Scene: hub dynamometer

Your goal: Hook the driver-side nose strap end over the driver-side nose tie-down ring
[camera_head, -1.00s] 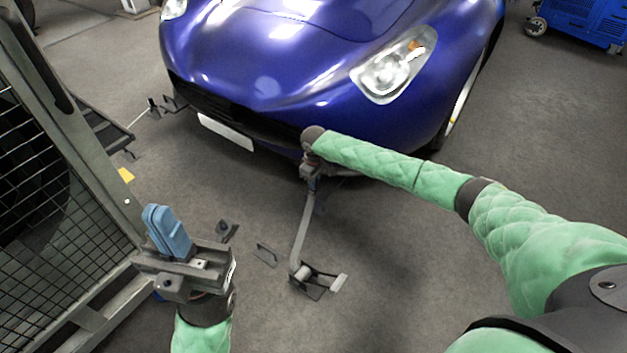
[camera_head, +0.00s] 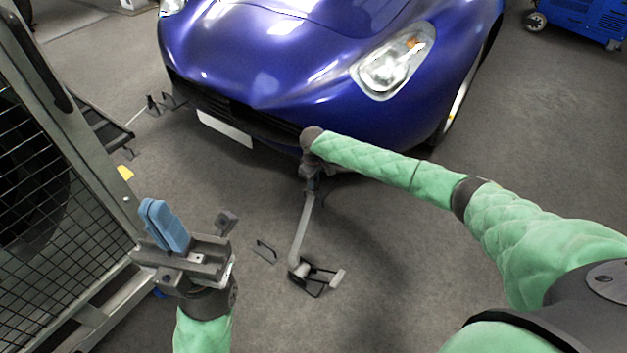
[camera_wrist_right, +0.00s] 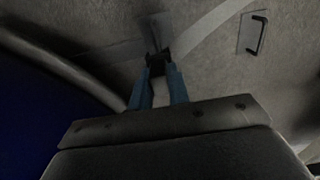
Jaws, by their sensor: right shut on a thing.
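My right gripper (camera_head: 312,185) is low in front of the blue car's nose, below the bumper. In the right wrist view its blue fingers (camera_wrist_right: 159,88) are shut on the dark strap end (camera_wrist_right: 157,65). The pale grey strap (camera_head: 301,232) runs from the gripper down to a floor fitting; it also shows in the right wrist view (camera_wrist_right: 215,30). I cannot make out the tie-down ring; the gripper and bumper cover that area. My left gripper (camera_head: 164,224) is at the lower left, its blue fingers together with nothing seen between them.
The blue car (camera_head: 270,70) fills the top middle, close to my right wrist. The floor fitting (camera_head: 318,283) stands below it. A small dark bracket (camera_head: 265,251) lies on the floor. A mesh-sided frame (camera_head: 45,170) is at the left.

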